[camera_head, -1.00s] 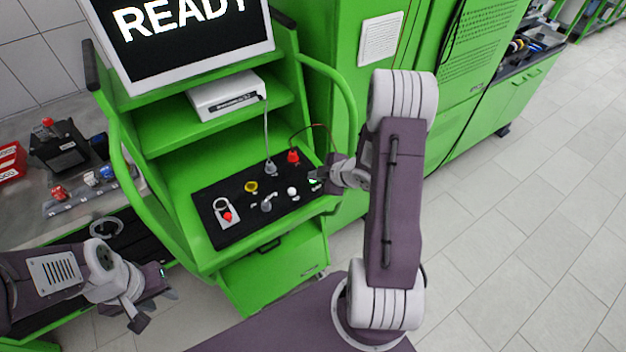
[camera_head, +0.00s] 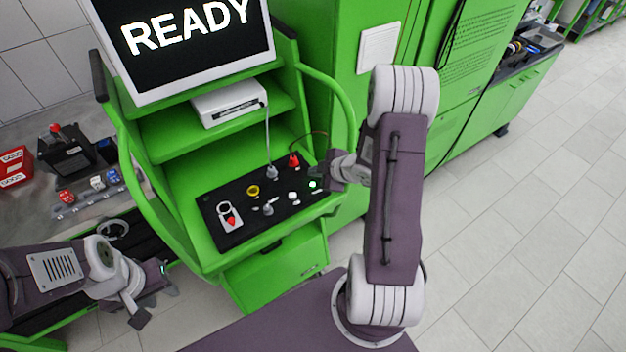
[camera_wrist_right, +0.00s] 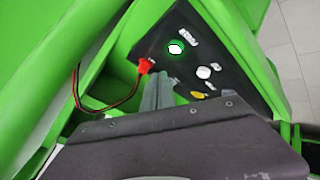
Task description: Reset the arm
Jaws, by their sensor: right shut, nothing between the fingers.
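My right gripper (camera_head: 325,172) is shut and empty at the right end of the black control panel (camera_head: 240,233). In the right wrist view its closed fingers (camera_wrist_right: 157,90) point at the panel, beside the red plug (camera_wrist_right: 145,66) and left of the green-ringed button (camera_wrist_right: 175,47). That button also shows in the head view (camera_head: 313,184), just below the fingertips. My left gripper (camera_head: 155,303) hangs at the lower left, its fingers apart and empty, clear of the bench. The monitor (camera_head: 190,75) reads READY.
The panel carries a yellow knob (camera_head: 253,190), a white knob (camera_head: 292,196), a metal lever (camera_head: 268,208) and a red switch (camera_head: 230,220). The green bench rail (camera_head: 340,95) curves close to my right arm. A side table (camera_head: 20,205) with boxes stands left. Floor at right is clear.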

